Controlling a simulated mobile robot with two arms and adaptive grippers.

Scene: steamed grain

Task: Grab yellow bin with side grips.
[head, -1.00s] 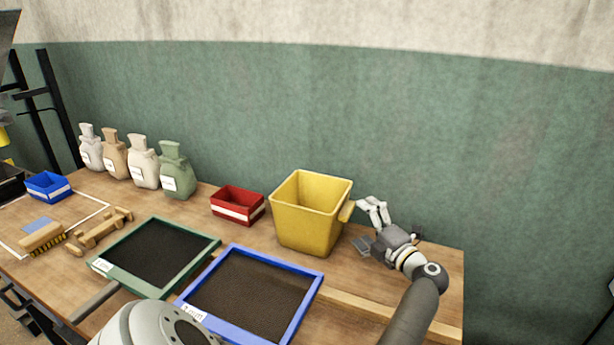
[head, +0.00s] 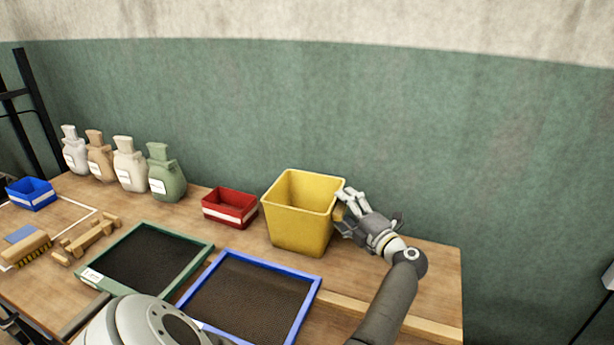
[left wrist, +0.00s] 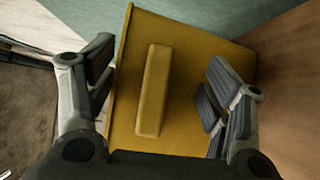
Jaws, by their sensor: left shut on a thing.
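The yellow bin (head: 297,225) stands upright on the wooden table, with an open top and sloping walls. My left gripper (head: 345,207) is at the right side wall of the bin and covers the grip there in the head view. In the left wrist view, a bar-shaped side grip (left wrist: 153,90) on the bin wall (left wrist: 187,70) lies between the two fingers of the left gripper (left wrist: 160,82). The gripper is shut on this side grip, though finger contact is hard to see. The bin's left side shows no gripper. My right gripper is not in view.
A red box (head: 230,208) stands close left of the bin. A blue-framed sieve (head: 308,303) and a green-framed sieve (head: 196,262) lie in front. The table right of the gripper is clear.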

